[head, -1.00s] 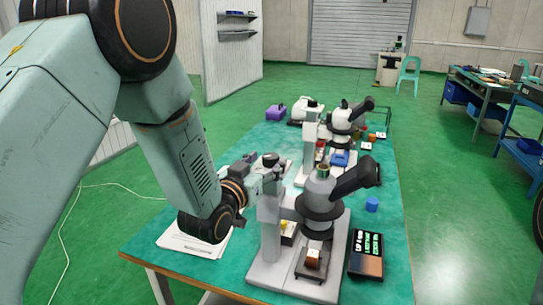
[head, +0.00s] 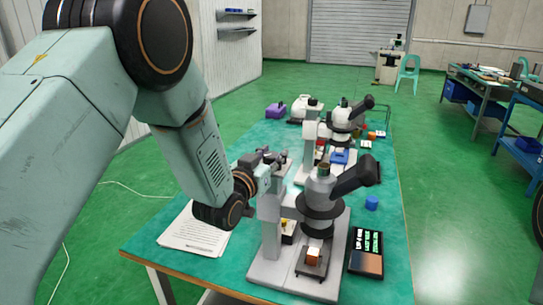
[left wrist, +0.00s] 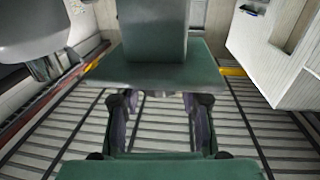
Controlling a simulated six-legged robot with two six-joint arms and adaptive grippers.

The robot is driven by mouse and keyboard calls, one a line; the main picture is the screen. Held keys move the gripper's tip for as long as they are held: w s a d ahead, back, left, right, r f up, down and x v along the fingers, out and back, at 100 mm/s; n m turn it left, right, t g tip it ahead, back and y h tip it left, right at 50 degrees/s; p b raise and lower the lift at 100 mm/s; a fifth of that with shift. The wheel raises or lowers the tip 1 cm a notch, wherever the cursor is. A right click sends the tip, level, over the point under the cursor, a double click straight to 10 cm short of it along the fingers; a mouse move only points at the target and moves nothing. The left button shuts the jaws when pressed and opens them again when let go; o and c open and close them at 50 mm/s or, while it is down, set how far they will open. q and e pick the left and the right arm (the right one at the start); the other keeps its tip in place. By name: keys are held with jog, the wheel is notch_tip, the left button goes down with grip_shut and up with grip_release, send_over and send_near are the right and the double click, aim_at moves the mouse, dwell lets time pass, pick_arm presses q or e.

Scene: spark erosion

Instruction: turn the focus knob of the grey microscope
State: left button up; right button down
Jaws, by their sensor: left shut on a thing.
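The grey microscope (head: 319,186) stands upright on its pale base near the front of the teal-topped table, its dark eyepiece tube pointing up and right. A small orange-brown block (head: 313,256) sits on its stage. My left gripper (head: 272,158) is at the top of the microscope's rear column (head: 270,222), shut on the focus knob, which is mostly hidden behind the fingers. In the left wrist view, my left gripper's fingers (left wrist: 157,112) show with a gap between them; the knob cannot be made out there. My right gripper is not in view.
A second, whiter microscope (head: 343,122) stands behind. Papers (head: 194,232) lie on the left.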

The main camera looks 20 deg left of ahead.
pick_arm(q)
jog(key=c, duration=0.5)
jog(key=shift+c, duration=0.2)
jog(key=shift+m+h, duration=0.4)
jog(key=shift+h, duration=0.2)
jog(key=m+g+h, duration=0.1)
jog(key=m+h, duration=0.1)
jog(key=h, duration=0.1)
jog(key=shift+a+h, duration=0.1)
jog(key=shift+h, duration=0.2)
jog(key=shift+f+m+g+h, duration=0.1)
jog(key=shift+m+g+h, duration=1.95)
jog(key=shift+h, duration=0.55)
jog(key=shift+m, duration=0.25)
jog(key=o, duration=1.2)
